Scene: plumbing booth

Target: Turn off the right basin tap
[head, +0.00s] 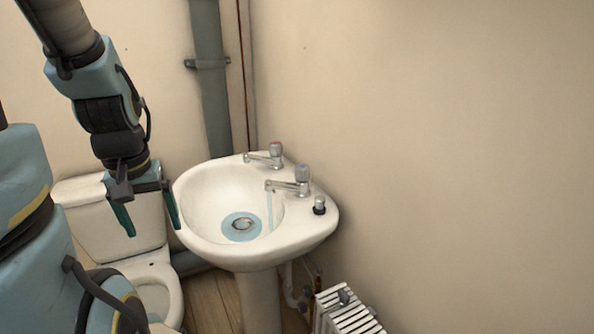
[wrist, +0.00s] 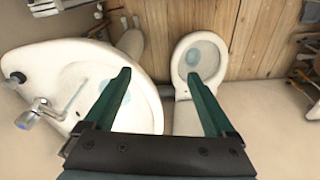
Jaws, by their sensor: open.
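The white basin (head: 210,180) stands in the corner with two chrome taps on its rim. The right basin tap (head: 302,180) has a grey-blue top, and a stream of water falls from its spout into the bowl. It also shows at the left of the wrist view (wrist: 38,112). The left tap (head: 275,152) has a red mark on top, and I see no water from it. My gripper (head: 150,220) is open and empty, pointing down left of the basin, apart from both taps. Its green fingers show in the wrist view (wrist: 158,75).
A white toilet (head: 110,225) stands left of the basin, below my gripper. A small black-based fitting (head: 319,205) sits on the basin rim right of the right tap. A slatted white radiator (head: 345,312) is low at the right. A grey pipe (head: 211,90) runs up the wall.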

